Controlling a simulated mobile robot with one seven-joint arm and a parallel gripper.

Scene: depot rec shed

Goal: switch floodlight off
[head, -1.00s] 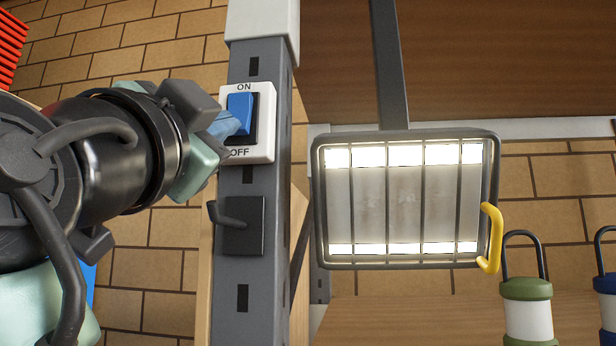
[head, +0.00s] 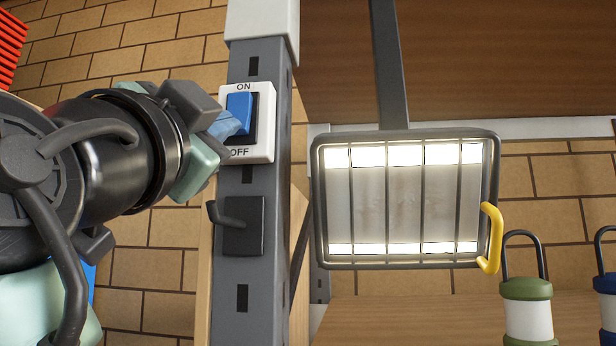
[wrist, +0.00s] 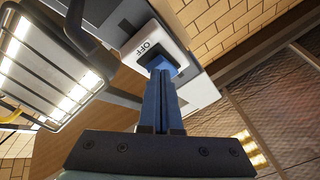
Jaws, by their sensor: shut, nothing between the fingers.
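The floodlight (head: 404,199) hangs from a dark bar inside a wire cage, with its upper and lower strips glowing bright. The switch (head: 240,108) is a blue rocker in a white plate marked ON above and OFF below, on a grey post (head: 258,195). My gripper (head: 231,128) is shut and empty, its fingertips at the lower part of the rocker. In the wrist view my shut fingers (wrist: 160,90) reach up to the switch plate (wrist: 148,46) by the OFF label and cover most of the rocker. I cannot tell whether they touch it.
A dark hook (head: 230,215) sticks out from the post below the switch.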

